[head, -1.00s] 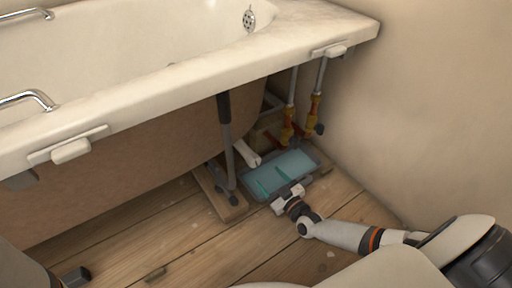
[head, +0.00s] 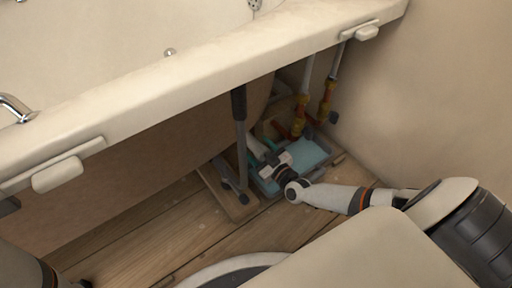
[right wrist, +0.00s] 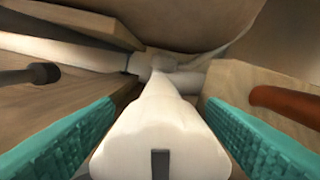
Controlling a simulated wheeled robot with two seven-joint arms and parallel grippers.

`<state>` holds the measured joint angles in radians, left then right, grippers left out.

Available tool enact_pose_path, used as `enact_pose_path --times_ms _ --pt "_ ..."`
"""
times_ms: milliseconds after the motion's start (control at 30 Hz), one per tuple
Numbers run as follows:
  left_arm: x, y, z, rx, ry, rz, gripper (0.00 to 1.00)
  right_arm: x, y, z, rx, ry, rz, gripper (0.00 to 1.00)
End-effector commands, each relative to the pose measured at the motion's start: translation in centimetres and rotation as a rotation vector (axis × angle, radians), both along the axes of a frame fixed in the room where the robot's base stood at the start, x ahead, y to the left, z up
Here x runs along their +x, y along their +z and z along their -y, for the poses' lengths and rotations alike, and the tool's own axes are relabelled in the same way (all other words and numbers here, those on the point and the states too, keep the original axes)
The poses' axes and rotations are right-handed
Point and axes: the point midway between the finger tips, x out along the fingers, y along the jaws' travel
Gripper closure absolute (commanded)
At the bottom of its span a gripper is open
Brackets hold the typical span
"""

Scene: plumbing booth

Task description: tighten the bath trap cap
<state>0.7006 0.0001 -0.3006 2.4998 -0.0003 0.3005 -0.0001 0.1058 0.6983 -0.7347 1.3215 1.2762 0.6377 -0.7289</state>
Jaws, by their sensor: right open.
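The white trap (head: 254,143) is under the bath, partly hidden by my right gripper (head: 263,155). In the right wrist view, a white tapered piece (right wrist: 160,135) with a dark slot at its near end, seemingly the trap's cap end, fills the middle. It narrows toward a white pipe joint (right wrist: 170,75) behind. My right gripper's teal fingers (right wrist: 166,105) are open, one on each side of this piece. I cannot tell whether they touch it. My left arm shows only at the bottom left edge of the head view, with its gripper out of frame.
A blue tray (head: 308,154) lies on the floor below the trap. A bath leg (head: 240,140) on a wooden board (head: 243,211) stands just left of the gripper. Pipes with yellow valves (head: 299,117) rise to the right. The bath rim (head: 200,86) overhangs the space.

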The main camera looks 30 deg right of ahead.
Motion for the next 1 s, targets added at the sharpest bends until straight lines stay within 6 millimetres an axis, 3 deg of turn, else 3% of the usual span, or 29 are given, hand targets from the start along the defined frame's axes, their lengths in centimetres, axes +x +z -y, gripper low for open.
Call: enact_pose_path --times_ms 167,433,767,1000 --pt "-0.02 0.01 0.01 0.0 0.0 0.001 0.56 0.01 0.04 0.0 0.0 0.0 0.0 0.36" --pt "-0.03 0.01 0.01 0.0 0.0 0.001 0.56 0.01 0.03 0.0 0.0 0.0 0.001 0.79" --pt "-0.03 0.26 -0.01 0.0 0.0 0.0 0.56 0.0 0.08 0.01 0.05 0.0 -0.004 0.79" --pt "-0.02 0.8 -0.01 0.0 0.0 0.0 0.56 -0.06 0.06 0.07 0.201 -0.002 -0.017 0.79"
